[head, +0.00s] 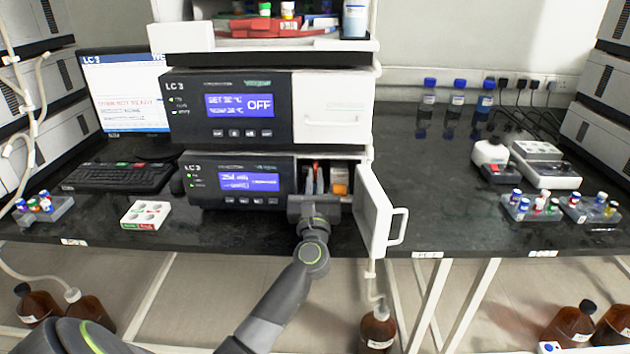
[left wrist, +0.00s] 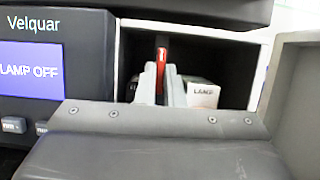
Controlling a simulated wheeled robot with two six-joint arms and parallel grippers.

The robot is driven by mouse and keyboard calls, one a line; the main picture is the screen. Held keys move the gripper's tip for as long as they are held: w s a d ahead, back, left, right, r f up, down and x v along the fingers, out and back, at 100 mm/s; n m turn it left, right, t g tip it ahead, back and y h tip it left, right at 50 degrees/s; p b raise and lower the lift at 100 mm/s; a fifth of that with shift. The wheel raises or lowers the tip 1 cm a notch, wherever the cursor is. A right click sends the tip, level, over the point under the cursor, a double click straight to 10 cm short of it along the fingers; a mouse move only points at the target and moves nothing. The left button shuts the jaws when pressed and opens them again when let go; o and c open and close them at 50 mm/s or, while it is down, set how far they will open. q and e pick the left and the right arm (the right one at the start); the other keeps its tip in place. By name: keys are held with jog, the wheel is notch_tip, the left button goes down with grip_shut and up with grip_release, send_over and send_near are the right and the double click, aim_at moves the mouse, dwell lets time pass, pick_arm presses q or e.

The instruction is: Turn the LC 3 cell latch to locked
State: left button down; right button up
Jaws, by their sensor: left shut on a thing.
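The LC 3 stack's lower module (head: 237,182) has its compartment open. Its white door (head: 374,212) is swung out to the right. My left gripper (head: 314,183) reaches into this compartment from the front. In the left wrist view its two pale fingers (left wrist: 161,88) are shut on a narrow upright red lever (left wrist: 161,62), which I take to be the cell latch. The red lever also shows in the head view (head: 315,166). The latch's lower part is hidden between the fingers. A box marked LAMP (left wrist: 203,92) sits just right of the fingers. My right gripper is not in view.
The upper LC 3 module (head: 220,108), reading OFF, sits directly above the opening. A keyboard (head: 118,177) and white tray (head: 146,214) are to the left. Vial racks (head: 535,207) stand far right.

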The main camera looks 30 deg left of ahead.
pick_arm(q)
jog(key=shift+f, duration=0.1)
jog(key=c, duration=1.5)
grip_release()
jog(key=shift+c, duration=0.2)
